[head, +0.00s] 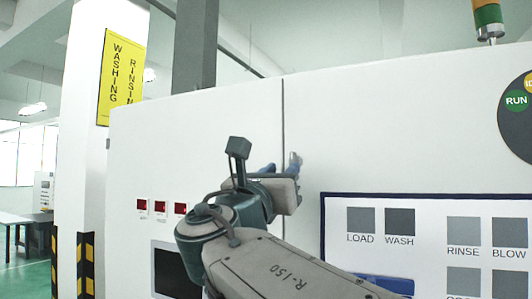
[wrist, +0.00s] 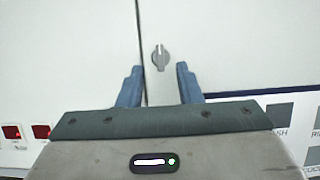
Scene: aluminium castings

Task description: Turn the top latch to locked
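The top latch (wrist: 160,57) is a small grey knob on a narrow grey plate by the vertical seam of the white cabinet doors. In the wrist view it lies ahead of my fingertips, roughly midway between them, with its grip part about upright. In the head view the latch (head: 296,159) shows just right of my gripper and the seam. My gripper (wrist: 157,70) is open, its two blue fingers apart with nothing between them. In the head view my gripper (head: 270,170) is partly hidden by my own wrist.
The white cabinet (head: 380,130) fills most of the head view. A blue-framed panel (head: 420,196) with grey squares is at the right. Red displays (head: 161,207) and a dark screen (head: 176,270) are at the lower left. The door surface around the latch is clear.

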